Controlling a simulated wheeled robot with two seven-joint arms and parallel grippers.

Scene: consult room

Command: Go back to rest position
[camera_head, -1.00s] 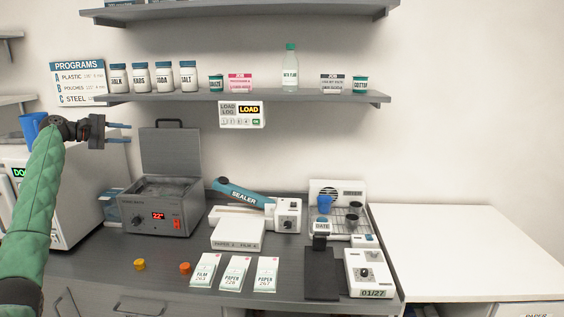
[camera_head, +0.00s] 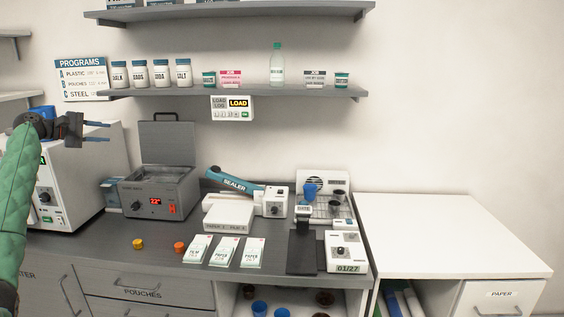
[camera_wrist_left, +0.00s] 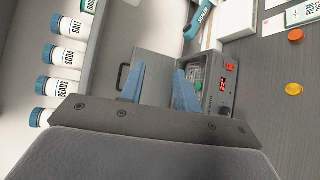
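My left arm, in a green sleeve, comes in from the left in the head view. Its gripper (camera_head: 96,131) is raised in front of the white machine at the left, pointing right. The left wrist view shows its two blue fingers (camera_wrist_left: 160,83) apart, with nothing between them. Beyond the fingers is the grey bath (camera_wrist_left: 215,84) with its lid up. My right gripper is in neither view.
The grey counter (camera_head: 100,250) holds the bath (camera_head: 157,190), the sealer (camera_head: 236,187), several packets, a yellow cap (camera_head: 138,244) and an orange cap (camera_head: 180,247). A shelf (camera_head: 240,93) with jars hangs above. The white tabletop (camera_head: 440,235) at right is clear.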

